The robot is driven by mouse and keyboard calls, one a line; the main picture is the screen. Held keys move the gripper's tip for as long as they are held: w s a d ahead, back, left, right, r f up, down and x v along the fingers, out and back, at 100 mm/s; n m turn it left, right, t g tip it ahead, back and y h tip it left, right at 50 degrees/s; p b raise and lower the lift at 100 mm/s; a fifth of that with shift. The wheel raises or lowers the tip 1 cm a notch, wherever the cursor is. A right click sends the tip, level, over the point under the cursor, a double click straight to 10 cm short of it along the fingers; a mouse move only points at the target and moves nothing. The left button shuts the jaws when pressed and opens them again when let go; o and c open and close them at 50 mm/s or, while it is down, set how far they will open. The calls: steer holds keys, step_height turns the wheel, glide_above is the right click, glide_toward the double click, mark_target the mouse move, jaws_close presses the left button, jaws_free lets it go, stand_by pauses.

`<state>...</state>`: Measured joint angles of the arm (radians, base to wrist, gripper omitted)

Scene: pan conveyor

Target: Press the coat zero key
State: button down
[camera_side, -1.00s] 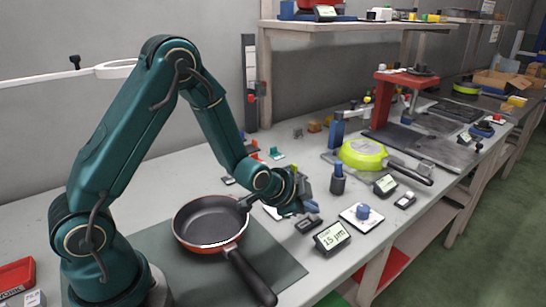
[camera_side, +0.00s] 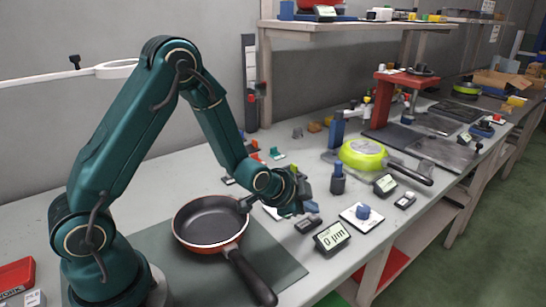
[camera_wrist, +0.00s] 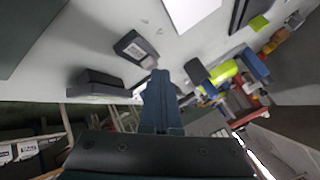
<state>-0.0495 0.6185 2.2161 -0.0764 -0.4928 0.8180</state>
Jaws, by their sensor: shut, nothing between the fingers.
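A small display (camera_side: 332,238) stands at the front edge of the bench and reads 0 µm. A small dark key box (camera_side: 308,224) sits just behind it; I take it for the coat zero key, but its label is too small to read. My gripper (camera_side: 310,207) is shut and empty, pointing down just above and behind this box. In the wrist view my shut blue fingers (camera_wrist: 158,78) end close to a dark box with a pale label (camera_wrist: 135,47). Whether the fingertips touch the key is hidden.
A red pan (camera_side: 210,225) lies on the dark mat (camera_side: 165,245) at left, its handle toward the front. A white plate with a blue knob (camera_side: 362,213) is to the right. A lime pan (camera_side: 362,154) and a second display (camera_side: 385,184) are farther along.

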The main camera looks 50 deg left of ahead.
steer(key=shift+r, duration=0.65)
steer(key=shift+r, duration=0.1)
steer(key=shift+r, duration=2.45)
steer(key=s+d+r+n+t+h, duration=0.15)
steer(key=s+r, duration=0.45)
steer(key=r, duration=0.6)
steer(key=s+f+n+g, duration=0.2)
steer(key=s+n, duration=0.1)
steer(key=s, duration=0.5)
steer(key=s+d+f+n+g, duration=0.1)
steer(key=s+f+n+g, duration=0.1)
steer(key=s, duration=0.7)
steer(key=shift+f+n+g, duration=0.4)
steer(key=shift+n+g, duration=0.15)
steer(key=shift+n, duration=0.1)
